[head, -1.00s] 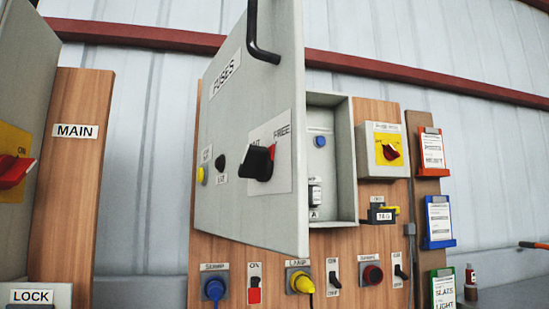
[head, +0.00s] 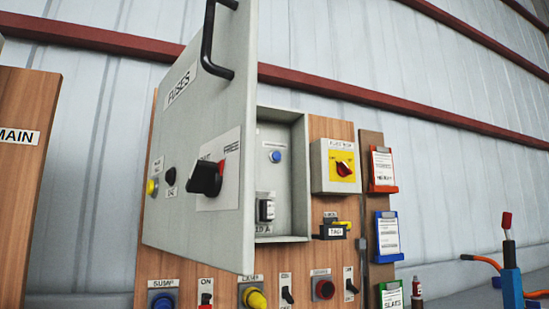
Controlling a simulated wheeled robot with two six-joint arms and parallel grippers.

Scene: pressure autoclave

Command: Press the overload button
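The fuse cabinet's grey door (head: 215,130), marked FUSES, stands swung open and carries a black rotary handle with the word FREE beside it. Inside the open fuse box (head: 298,170) a round blue button (head: 276,157) sits under a small label too small to read; I cannot tell if it is the overload button. Below it is a black-and-white fuse unit (head: 265,209). The door hides the left part of the box. Neither of my grippers is in view.
A red rotary switch on a yellow plate (head: 343,167) is right of the box, above a TAG unit (head: 335,230). Coloured clipboards (head: 382,170) hang at right. The open door projects forward.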

